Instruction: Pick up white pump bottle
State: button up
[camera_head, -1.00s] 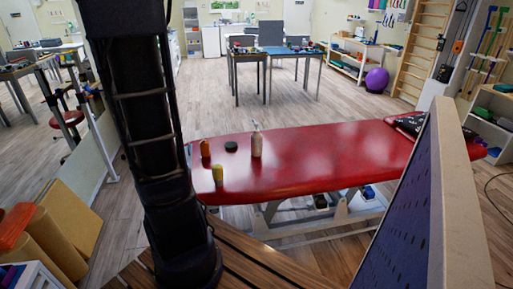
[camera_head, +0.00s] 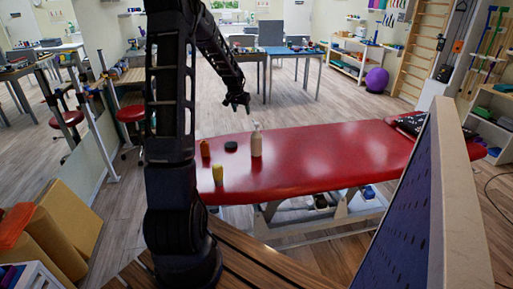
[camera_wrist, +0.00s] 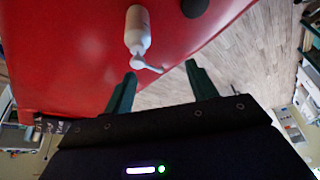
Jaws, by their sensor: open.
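The white pump bottle (camera_head: 256,142) stands upright on the red treatment table (camera_head: 330,150), near its left end. My gripper (camera_head: 237,103) hangs above and to the left of the bottle in the head view, fingers pointing down, apart from it. In the wrist view the bottle (camera_wrist: 138,28) shows beyond the fingertips, its pump end toward my open gripper (camera_wrist: 157,72). Nothing is between the fingers.
On the same table, a dark round object (camera_head: 231,146), an orange bottle (camera_head: 205,149) and a yellow cup-like object (camera_head: 217,173) stand left of the bottle. A blue panel with a pale edge (camera_head: 440,200) rises at the right front. The table's right half is mostly clear.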

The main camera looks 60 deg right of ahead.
jog(key=m, duration=0.1)
send_near(256, 123)
notch_tip(256, 123, down, 2)
jog(key=shift+g, duration=0.3)
jog(key=x, duration=1)
jog(key=shift+w+d+f, duration=0.25)
jog(key=shift+f, duration=0.05)
grip_shut()
